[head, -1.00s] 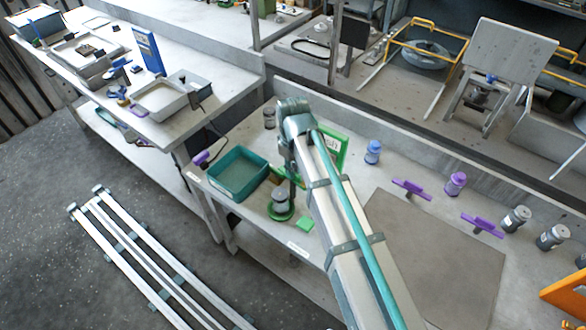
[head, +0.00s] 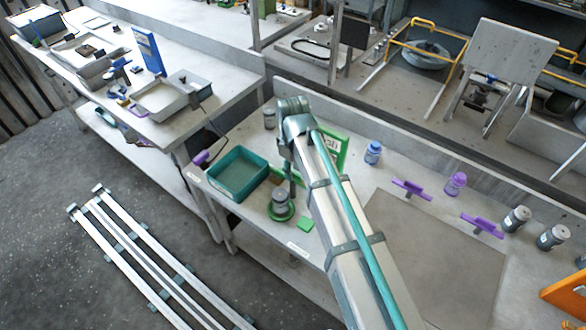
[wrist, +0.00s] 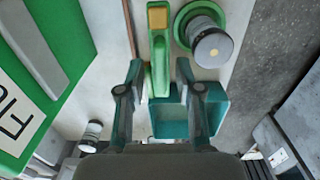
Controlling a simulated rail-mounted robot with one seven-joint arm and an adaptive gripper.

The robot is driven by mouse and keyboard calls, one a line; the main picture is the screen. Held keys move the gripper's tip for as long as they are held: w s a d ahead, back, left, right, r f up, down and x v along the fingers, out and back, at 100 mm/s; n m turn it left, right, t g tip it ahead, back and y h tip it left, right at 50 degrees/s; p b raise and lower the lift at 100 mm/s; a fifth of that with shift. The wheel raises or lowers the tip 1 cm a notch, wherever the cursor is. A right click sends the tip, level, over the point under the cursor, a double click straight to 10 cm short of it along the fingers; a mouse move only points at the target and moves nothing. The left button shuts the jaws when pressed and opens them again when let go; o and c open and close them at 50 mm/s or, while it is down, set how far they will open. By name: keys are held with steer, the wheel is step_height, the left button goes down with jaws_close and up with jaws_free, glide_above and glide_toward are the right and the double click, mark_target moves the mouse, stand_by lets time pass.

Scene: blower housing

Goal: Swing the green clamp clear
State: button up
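The green clamp (wrist: 158,48) shows in the wrist view as a long narrow green bar with a yellow-tan pad near its far end. My gripper (wrist: 160,68) is open, with one finger on each side of the bar and visible gaps. I cannot tell how far above or below the bar the fingertips are. A grey round part (wrist: 211,46) sits in a green ring right of the clamp. The part also shows in the head view (head: 281,200), where my arm hides most of the clamp.
A teal bin (head: 237,180) stands close left of the clamp area. A green sign panel (head: 334,150) stands behind my wrist. A green block (head: 305,224) lies near the bench's front edge. Purple-handled items and bottles (head: 373,152) stand to the right, around a grey mat (head: 430,250).

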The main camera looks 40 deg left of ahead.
steer(key=shift+r, duration=0.1)
step_height(320, 180, up, 12)
stand_by(0.8)
steer(key=shift+f, duration=0.25)
step_height(320, 180, down, 12)
steer(key=shift+r, duration=0.1)
stand_by(0.4)
steer(key=shift+r, duration=0.1)
